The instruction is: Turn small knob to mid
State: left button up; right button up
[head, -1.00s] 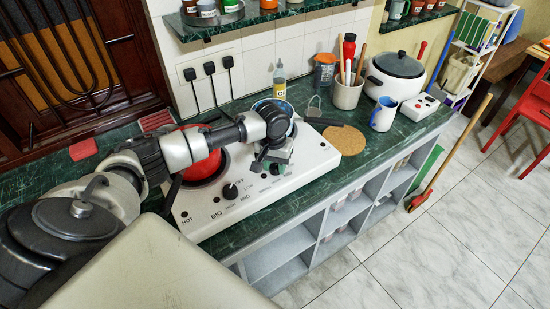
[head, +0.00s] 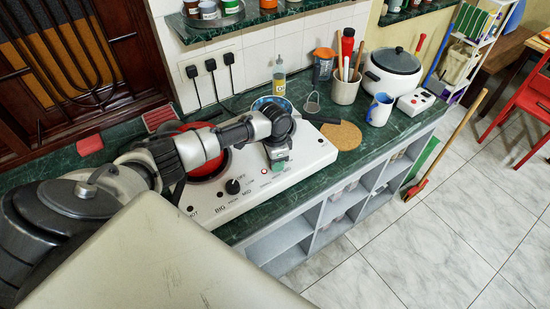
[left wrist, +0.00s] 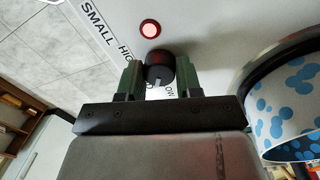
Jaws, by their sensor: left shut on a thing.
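The small knob (left wrist: 158,68), dark and round with a light pointer mark, sits on the white stove panel beside the "SMALL" and "HIGH" lettering in the left wrist view. The green fingers of my left gripper (left wrist: 160,80) are on either side of it, shut on it. In the head view the left gripper (head: 279,162) is over the right part of the white stove (head: 318,154) and hides the small knob. A lit red indicator (left wrist: 150,30) is beside the knob, and it also shows in the head view (head: 264,171). My right gripper is not in view.
The big knob (head: 232,187) is left of my gripper. A blue-patterned bowl (left wrist: 290,105) is close on the right in the left wrist view. A cork mat (head: 342,135), utensil holder (head: 345,91), blue mug (head: 380,109) and white pot (head: 393,72) stand to the right.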

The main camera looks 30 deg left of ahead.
pick_arm(q)
jog(key=m, duration=0.5)
jog(key=shift+w, duration=0.1)
jog(key=shift+m, duration=0.3)
dwell(0.4)
jog(key=o, duration=0.9)
jog(key=shift+d, duration=0.1)
jog(key=r, duration=0.5)
jog(key=r+b, duration=0.1)
jog(key=r, duration=0.4)
jog(key=shift+w+r, duration=0.2)
jog(key=shift+r, duration=0.2)
